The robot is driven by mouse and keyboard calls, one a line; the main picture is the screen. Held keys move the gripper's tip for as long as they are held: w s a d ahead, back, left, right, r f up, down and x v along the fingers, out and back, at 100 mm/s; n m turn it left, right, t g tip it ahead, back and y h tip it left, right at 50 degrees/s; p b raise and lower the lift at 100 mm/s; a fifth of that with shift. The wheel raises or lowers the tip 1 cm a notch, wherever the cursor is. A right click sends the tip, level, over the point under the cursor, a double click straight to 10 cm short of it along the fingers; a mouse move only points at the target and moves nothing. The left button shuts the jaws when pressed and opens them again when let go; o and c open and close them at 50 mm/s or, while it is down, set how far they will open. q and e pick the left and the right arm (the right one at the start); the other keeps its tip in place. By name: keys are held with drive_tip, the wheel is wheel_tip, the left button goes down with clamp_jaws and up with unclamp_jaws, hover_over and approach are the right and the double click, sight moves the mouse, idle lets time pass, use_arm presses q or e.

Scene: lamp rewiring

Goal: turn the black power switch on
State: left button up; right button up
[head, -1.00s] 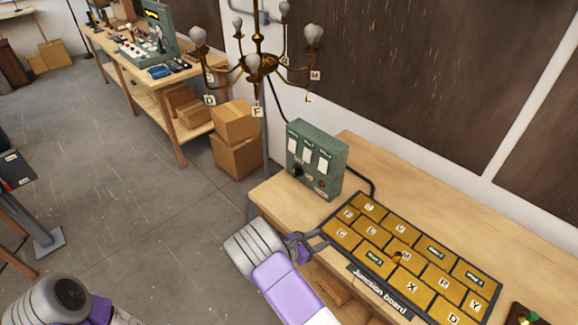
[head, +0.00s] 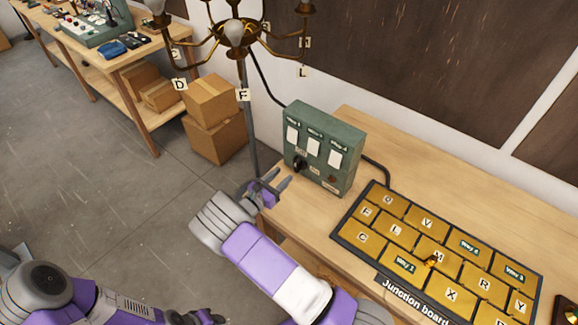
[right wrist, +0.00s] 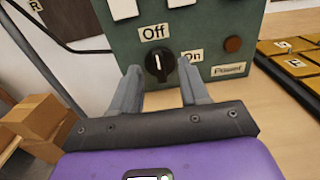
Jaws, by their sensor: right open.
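The black power switch (head: 299,164) is a round knob low on the front of the green control box (head: 340,140). In the right wrist view, the black knob (right wrist: 159,66) has its white mark pointing up, towards the "Off" label (right wrist: 154,32). The "On" label (right wrist: 192,57) is to its right. My right gripper (head: 279,179) is open and empty in front of the box, its fingers pointing at the knob from either side, apparently short of it. My left gripper (head: 206,318) is low at the bottom edge, partly cut off; its jaws are unclear.
A dark reddish round lamp (right wrist: 233,44) sits right of the knob, above a "Power" label. The junction board (head: 336,238) lies on the wooden bench to the right. Cardboard boxes (head: 215,138) stand on the floor behind.

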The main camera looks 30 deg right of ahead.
sight(296, 163)
drive_tip(key=shift+w+f, duration=0.25)
drive_tip(key=shift+f, duration=0.45)
drive_tip(key=shift+w+d+f, duration=0.15)
drive_tip(key=shift+w+d, duration=0.05)
drive_tip(key=shift+w, duration=0.1)
drive_tip(key=shift+x, duration=3.55)
drive_tip(key=shift+s, duration=0.1)
clamp_jaws()
